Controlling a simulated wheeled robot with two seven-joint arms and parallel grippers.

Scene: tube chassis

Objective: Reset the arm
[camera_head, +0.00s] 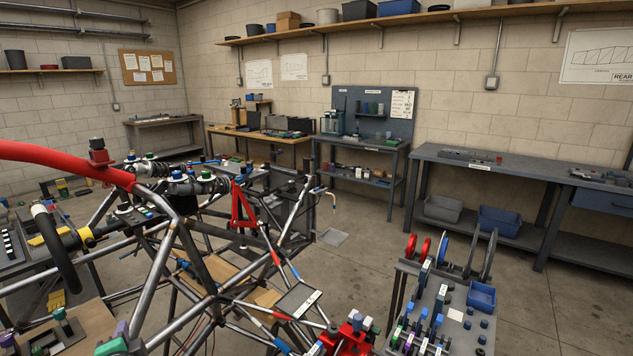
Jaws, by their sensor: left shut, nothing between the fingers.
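The tube chassis (157,283) fills the left and lower middle of the head view. It is a frame of bare metal tubes, with a thick red tube (65,158) at the upper left and red suspension arms (238,207) near its middle. A dark steering wheel (67,262) sits at its left. I cannot make out either of my grippers or arms among the tubes and fittings. I see nothing held.
A parts rack (440,315) with coloured fittings and discs stands at the lower right. It holds a small blue bin (481,296). A grey workbench (520,168) lines the right wall. The concrete floor (370,240) between chassis and benches is mostly clear.

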